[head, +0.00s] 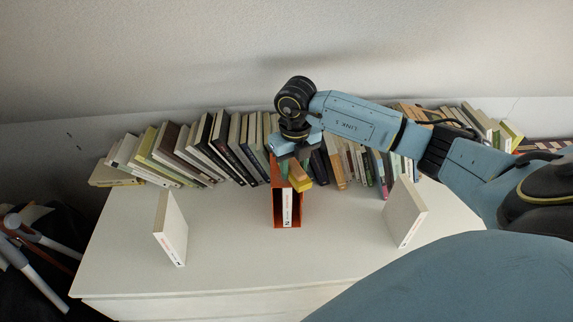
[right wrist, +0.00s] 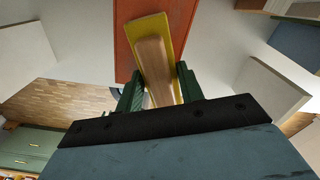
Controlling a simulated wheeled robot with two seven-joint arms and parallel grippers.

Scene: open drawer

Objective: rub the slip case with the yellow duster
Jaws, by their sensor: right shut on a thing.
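The orange-red slip case (head: 276,212) stands upright near the middle of the white top, with a white spine showing in its open front. Its orange face also shows in the right wrist view (right wrist: 125,45). My right gripper (head: 296,160) is shut on the wooden handle of the yellow duster (head: 300,182), above the back part of the slip case. In the right wrist view the handle sits between the green fingers, and the yellow pad (right wrist: 175,35) overlaps the orange face. I cannot tell whether pad and case touch. My left gripper is not in view.
A white book (head: 171,230) stands to the left of the case and another white book (head: 404,213) to the right. A leaning row of books (head: 205,145) lines the back by the wall. The white top (head: 235,250) is bare in front.

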